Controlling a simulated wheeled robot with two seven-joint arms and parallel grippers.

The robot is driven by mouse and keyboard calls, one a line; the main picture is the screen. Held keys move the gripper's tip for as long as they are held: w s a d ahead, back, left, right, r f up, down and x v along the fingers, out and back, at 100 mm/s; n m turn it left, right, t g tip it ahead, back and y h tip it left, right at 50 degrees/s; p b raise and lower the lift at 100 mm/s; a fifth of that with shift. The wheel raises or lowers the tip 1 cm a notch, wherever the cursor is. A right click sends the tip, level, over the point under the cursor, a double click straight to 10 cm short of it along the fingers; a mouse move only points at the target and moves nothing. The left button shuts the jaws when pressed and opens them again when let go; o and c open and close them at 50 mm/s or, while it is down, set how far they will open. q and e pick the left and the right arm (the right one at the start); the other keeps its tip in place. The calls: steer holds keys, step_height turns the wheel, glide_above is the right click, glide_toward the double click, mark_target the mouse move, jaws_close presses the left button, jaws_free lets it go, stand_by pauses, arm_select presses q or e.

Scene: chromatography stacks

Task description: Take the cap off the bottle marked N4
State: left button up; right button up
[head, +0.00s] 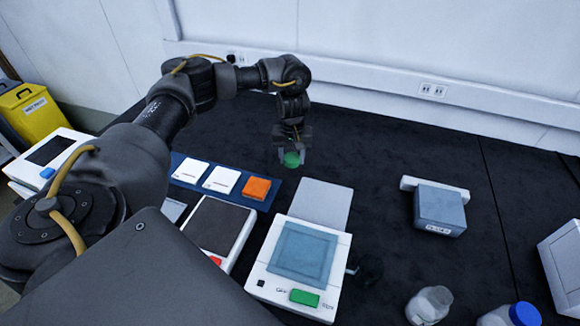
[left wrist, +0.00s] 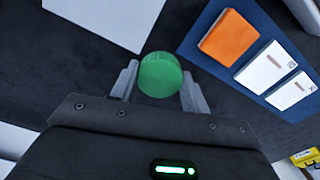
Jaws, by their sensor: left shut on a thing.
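My left gripper (head: 291,157) is shut on a round green cap (head: 291,160) and holds it over the black bench, behind the row of tiles. The left wrist view shows the green cap (left wrist: 160,75) between the two fingers; no bottle shows beneath it. A clear bottle (head: 428,305) with no coloured cap visible stands at the front right. Beside it is a bottle with a blue cap (head: 524,314), cut by the lower edge. I cannot read an N4 mark on either bottle. My right gripper is not in view.
A blue strip (head: 228,193) holds white tiles and an orange tile (head: 256,187). A white instrument with a blue-grey plate (head: 303,253) stands at front centre, a grey pad (head: 320,202) behind it. A grey-blue block (head: 439,208) sits right. The bench behind the pad is clear.

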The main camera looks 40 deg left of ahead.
arm_select(q)
steer(key=b, duration=0.3)
glide_above(290, 171)
steer(key=f, duration=0.5)
steer(key=shift+s+d+f, duration=0.15)
steer(key=shift+d+f, duration=0.05)
steer(key=shift+d, duration=0.1)
steer(key=shift+w+a+f, duration=0.2)
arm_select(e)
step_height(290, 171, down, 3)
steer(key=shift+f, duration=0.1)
arm_select(q)
steer(key=shift+w+a+f, duration=0.1)
steer(key=shift+a+f, duration=0.05)
steer(key=shift+f, duration=0.2)
step_height(290, 171, down, 3)
steer(key=shift+r+b, duration=0.2)
steer(key=shift+b, duration=0.7)
steer(key=shift+f, duration=0.2)
steer(key=shift+r, duration=0.1)
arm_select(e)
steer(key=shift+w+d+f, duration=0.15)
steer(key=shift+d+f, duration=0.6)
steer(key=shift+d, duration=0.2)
